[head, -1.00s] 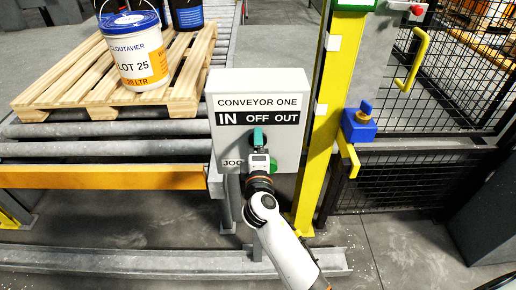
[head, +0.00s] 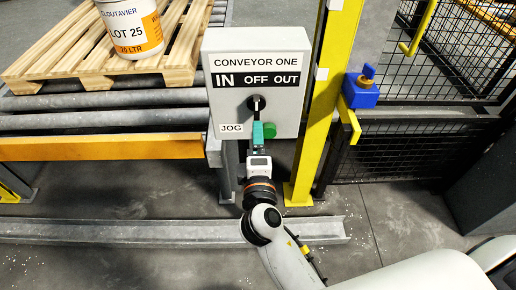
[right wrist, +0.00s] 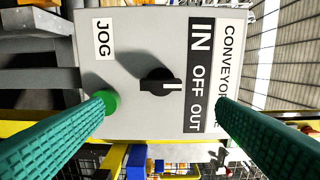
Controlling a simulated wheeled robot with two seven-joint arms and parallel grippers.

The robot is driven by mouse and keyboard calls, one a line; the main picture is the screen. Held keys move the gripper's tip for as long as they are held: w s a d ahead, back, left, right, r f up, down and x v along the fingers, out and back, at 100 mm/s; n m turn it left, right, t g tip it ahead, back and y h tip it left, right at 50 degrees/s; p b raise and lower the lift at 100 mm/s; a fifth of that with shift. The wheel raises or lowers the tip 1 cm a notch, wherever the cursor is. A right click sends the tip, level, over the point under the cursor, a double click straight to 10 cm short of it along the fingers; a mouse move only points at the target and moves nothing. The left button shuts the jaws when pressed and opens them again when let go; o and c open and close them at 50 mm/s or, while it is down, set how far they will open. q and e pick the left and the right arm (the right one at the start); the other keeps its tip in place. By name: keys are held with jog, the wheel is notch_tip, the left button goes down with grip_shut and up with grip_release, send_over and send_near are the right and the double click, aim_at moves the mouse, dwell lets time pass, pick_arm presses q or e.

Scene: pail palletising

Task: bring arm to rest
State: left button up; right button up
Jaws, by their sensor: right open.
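My right gripper (head: 258,133) is in front of the lower part of the grey control box (head: 212,70), which is marked CONVEYOR ONE. Its green fingers are spread wide in the right wrist view (right wrist: 163,103), with nothing held between them. The black selector knob (right wrist: 161,87) lies beyond the fingers and apart from them, its white line pointing toward OFF. The knob also shows above the fingertips in the head view (head: 256,103). The green JOG button (right wrist: 107,101) is partly behind one finger. My left gripper is not in view.
A white pail (head: 130,25) stands on a wooden pallet (head: 75,67) on the roller conveyor (head: 110,117) at left. A yellow post (head: 322,110), a blue latch (head: 361,92) and a mesh fence (head: 400,150) stand right of the box.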

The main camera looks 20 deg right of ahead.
jog(key=shift+s, duration=0.3)
jog(key=a+f+g+y, duration=0.3)
jog(key=f+g+y, duration=0.1)
jog(key=f, duration=1.7)
jog(key=s+d+f+m+g+y, duration=0.1)
jog(key=s+f+g, duration=0.1)
jog(key=s+f, duration=0.5)
jog(key=s+f+m+g, duration=0.2)
jog(key=f+g, duration=0.1)
jog(key=f, duration=0.7)
jog(key=s+d+f+m+g, duration=0.2)
jog(key=s+f, duration=0.4)
jog(key=s, duration=0.4)
jog(key=s+d+f+m+g, duration=0.3)
jog(key=s+f, duration=0.4)
jog(key=s, duration=0.3)
jog(key=s+d+f+m+g, duration=0.2)
jog(key=s+d+f+m, duration=0.2)
jog(key=s, duration=0.6)
notch_tip(320, 180, down, 3)
jog(key=d, duration=0.2)
jog(key=shift+s+d, duration=0.2)
jog(key=shift+d, duration=0.15)
jog(key=shift+r, duration=0.1)
